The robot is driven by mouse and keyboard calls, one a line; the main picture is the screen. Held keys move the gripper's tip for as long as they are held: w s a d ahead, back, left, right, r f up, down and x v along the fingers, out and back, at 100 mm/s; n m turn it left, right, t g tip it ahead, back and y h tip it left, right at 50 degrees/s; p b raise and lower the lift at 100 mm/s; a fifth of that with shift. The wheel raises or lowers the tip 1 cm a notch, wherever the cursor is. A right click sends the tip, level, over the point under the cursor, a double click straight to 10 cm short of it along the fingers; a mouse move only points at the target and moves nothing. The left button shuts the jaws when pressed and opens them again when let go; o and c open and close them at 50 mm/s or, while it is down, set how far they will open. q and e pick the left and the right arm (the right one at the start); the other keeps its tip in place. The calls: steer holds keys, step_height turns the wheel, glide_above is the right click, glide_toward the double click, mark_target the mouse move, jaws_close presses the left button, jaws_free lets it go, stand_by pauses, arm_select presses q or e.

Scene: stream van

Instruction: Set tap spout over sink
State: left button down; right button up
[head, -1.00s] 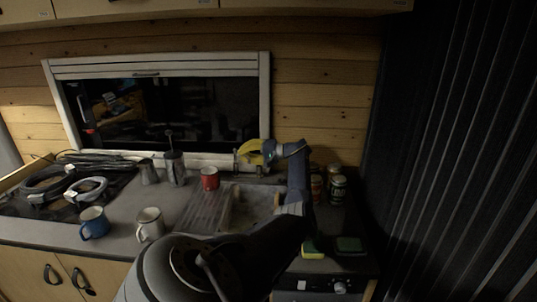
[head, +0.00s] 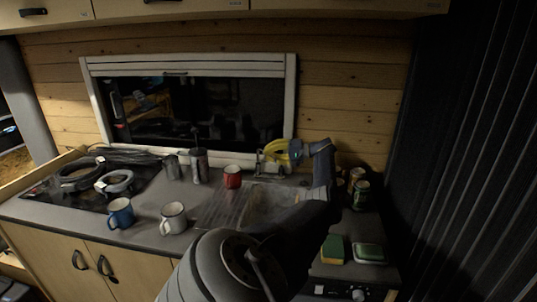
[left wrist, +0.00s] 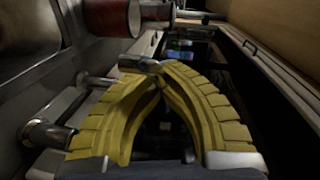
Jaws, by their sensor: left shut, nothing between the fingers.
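The metal tap (head: 262,169) stands at the back edge of the sink (head: 262,204), below the window's right end, partly hidden by my gripper. The sink's front right is hidden by my arm. My left gripper (head: 268,150) has yellow fingers and is at the tap. In the left wrist view my left gripper (left wrist: 158,76) has its fingertips together, with nothing between them. A metal part of the tap (left wrist: 140,65) lies right at the fingertips; I cannot tell whether they touch. A round metal fitting (left wrist: 45,133) is beside the left finger. My right gripper is not in view.
Cans (head: 361,194) stand right of my arm. Sponges (head: 333,249) lie at the front right. The window (head: 200,108) is behind.

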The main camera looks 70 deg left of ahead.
arm_select(q)
steer(key=c, duration=1.5)
jaws_free()
steer(key=shift+v, duration=3.7)
